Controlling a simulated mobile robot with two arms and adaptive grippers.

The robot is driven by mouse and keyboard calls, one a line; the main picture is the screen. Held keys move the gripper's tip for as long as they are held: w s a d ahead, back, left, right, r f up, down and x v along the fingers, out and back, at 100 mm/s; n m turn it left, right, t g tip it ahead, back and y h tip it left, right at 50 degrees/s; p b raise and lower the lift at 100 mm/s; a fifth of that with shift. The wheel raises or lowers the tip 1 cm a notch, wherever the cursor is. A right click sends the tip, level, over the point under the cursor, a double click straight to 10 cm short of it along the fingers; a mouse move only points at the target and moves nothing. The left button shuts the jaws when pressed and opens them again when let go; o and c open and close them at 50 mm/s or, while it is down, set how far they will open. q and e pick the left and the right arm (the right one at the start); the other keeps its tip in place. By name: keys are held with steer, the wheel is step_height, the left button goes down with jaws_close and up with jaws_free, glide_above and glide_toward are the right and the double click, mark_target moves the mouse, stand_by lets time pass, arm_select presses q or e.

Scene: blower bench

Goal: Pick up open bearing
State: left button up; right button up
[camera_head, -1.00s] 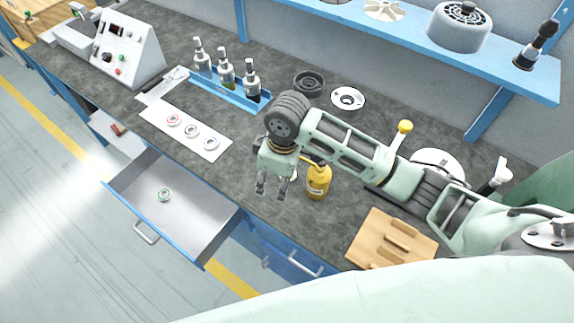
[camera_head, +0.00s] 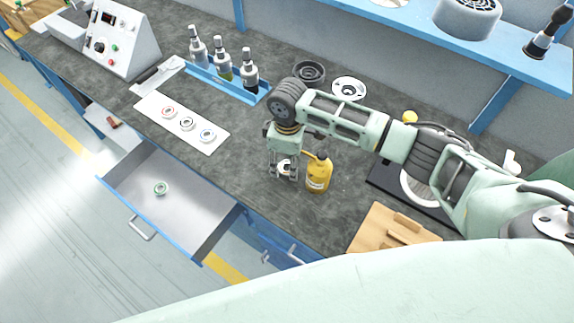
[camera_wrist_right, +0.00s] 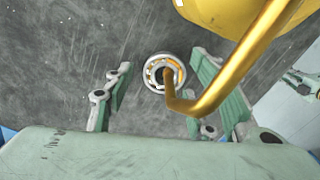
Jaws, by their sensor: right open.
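The open bearing (camera_wrist_right: 155,66), a metal ring with its balls showing, lies on the dark bench top in the right wrist view. It sits between my right gripper's two spread fingers, and the spout of a yellow oil can (camera_wrist_right: 222,18) crosses its right edge. In the head view, the bearing (camera_head: 285,167) is partly hidden behind the fingers. My right gripper (camera_head: 284,177) is open and empty, pointing down over the bearing, just left of the oil can (camera_head: 318,176). I cannot tell the exact height of the fingertips. My left gripper is not in view.
A white mat (camera_head: 150,101) with three bearings lies to the left. An open drawer (camera_head: 190,219) holds a green-ringed bearing (camera_head: 160,188). A blue rack (camera_head: 244,95) with bottles stands behind. A wooden board (camera_head: 365,238) lies at the right.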

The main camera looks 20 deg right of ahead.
steer(key=shift+f, duration=0.35)
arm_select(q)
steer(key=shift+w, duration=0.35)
arm_select(e)
steer(key=shift+c, duration=0.5)
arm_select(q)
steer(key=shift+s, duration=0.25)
arm_select(e)
steer(key=c, duration=1.1)
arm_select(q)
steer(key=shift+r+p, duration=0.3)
arm_select(e)
steer(key=shift+r, duration=0.2)
steer(key=shift+c, duration=0.2)
